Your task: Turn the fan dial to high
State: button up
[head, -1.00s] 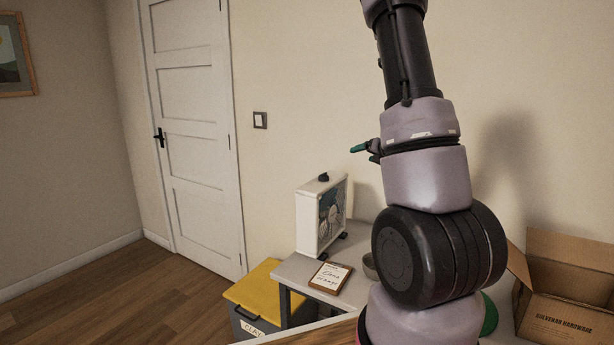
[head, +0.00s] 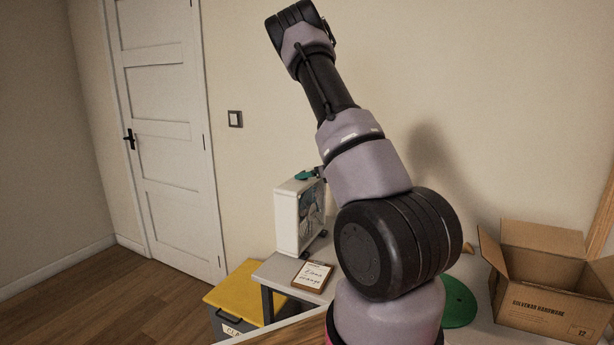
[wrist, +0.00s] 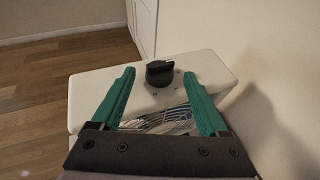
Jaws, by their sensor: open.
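The fan (head: 287,220) is a white box with a dark grille front, standing on a small grey table (head: 270,268) against the wall. Its black dial (wrist: 159,73) sits on the white top in the wrist view, just beyond and between the fingertips. My gripper (wrist: 160,78) has two green fingers, spread apart with nothing between them but a view of the fan's top and grille. In the head view my gripper (head: 308,175) shows as a green tip at the fan's top, partly behind my arm. The dial is hidden there.
A clipboard with handwriting (head: 312,275) lies on the grey table in front of the fan. A yellow-lidded bin (head: 248,292) stands at left. An open cardboard box (head: 545,290) and a green disc (head: 459,303) are at right. The wall is close behind the fan.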

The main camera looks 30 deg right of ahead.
jog(key=shift+w+a+f, duration=0.15)
jog(key=shift+w+f, duration=0.05)
jog(key=shift+w, duration=0.25)
grip_shut()
